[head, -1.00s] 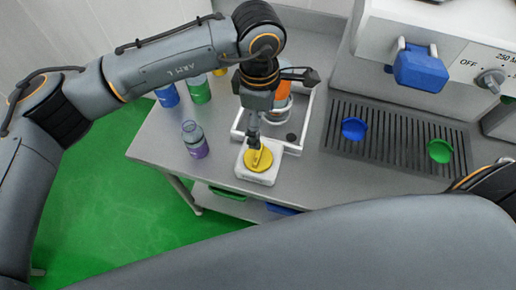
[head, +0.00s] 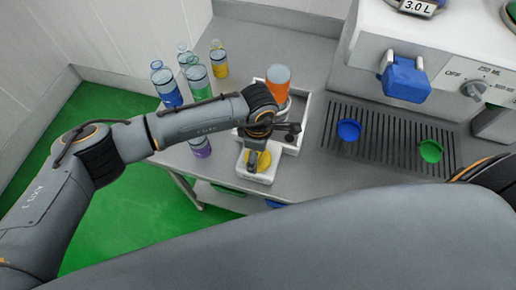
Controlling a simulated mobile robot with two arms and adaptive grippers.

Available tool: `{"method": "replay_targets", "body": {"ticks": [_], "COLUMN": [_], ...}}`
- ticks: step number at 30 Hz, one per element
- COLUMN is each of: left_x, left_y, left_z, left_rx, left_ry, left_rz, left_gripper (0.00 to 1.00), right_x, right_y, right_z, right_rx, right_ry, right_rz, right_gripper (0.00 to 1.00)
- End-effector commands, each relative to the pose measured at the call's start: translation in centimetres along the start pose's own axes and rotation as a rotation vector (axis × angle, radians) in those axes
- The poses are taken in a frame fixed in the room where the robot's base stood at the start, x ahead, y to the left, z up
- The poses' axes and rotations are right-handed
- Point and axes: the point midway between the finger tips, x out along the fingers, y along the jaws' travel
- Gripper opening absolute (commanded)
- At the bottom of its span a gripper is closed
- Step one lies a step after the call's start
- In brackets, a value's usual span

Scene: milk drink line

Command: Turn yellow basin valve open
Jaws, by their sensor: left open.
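The yellow valve (head: 264,161) is a round yellow disc on a small white base (head: 258,175) near the front edge of the steel counter. My left gripper (head: 252,166) points down at the valve, its fingers at the left part of the disc and partly covering it. The gripper is open. Whether its fingers touch the valve cannot be told. My right gripper is out of view; only a part of my right arm shows at the right edge.
A white tray (head: 299,128) with an orange-banded bottle (head: 277,84) stands behind the valve. Blue (head: 167,90), green (head: 199,82), yellow (head: 219,63) and purple (head: 202,149) bottles stand left. A drip grate (head: 385,140) with blue and green discs and a machine (head: 450,65) are right.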

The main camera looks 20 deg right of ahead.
Motion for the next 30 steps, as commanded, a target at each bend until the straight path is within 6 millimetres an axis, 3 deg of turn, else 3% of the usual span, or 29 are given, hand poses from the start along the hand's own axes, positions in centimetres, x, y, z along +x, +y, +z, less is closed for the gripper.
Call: {"method": "replay_targets", "body": {"ticks": [8, 15, 16, 23, 30], "left_x": [0.2, 0.1, 0.1, 0.2, 0.6], "left_y": [0.0, 0.0, 0.0, 0.0, 0.0], "left_z": [0.0, 0.0, 0.0, 0.0, -0.1], "left_rx": [0.000, -0.001, -0.001, -0.014, -0.106], "left_ry": [0.000, 0.000, 0.000, 0.001, 0.002], "left_rz": [0.000, 0.000, 0.000, 0.001, 0.001], "left_gripper": [0.85, 0.36, 0.32, 0.32, 0.32], "right_x": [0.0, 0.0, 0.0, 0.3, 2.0], "right_y": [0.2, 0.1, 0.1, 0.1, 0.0], "right_z": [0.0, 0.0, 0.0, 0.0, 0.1], "right_rx": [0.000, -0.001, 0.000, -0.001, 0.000], "right_ry": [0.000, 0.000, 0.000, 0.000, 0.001], "right_rz": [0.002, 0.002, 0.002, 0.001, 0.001], "right_gripper": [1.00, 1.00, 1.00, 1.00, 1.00]}}
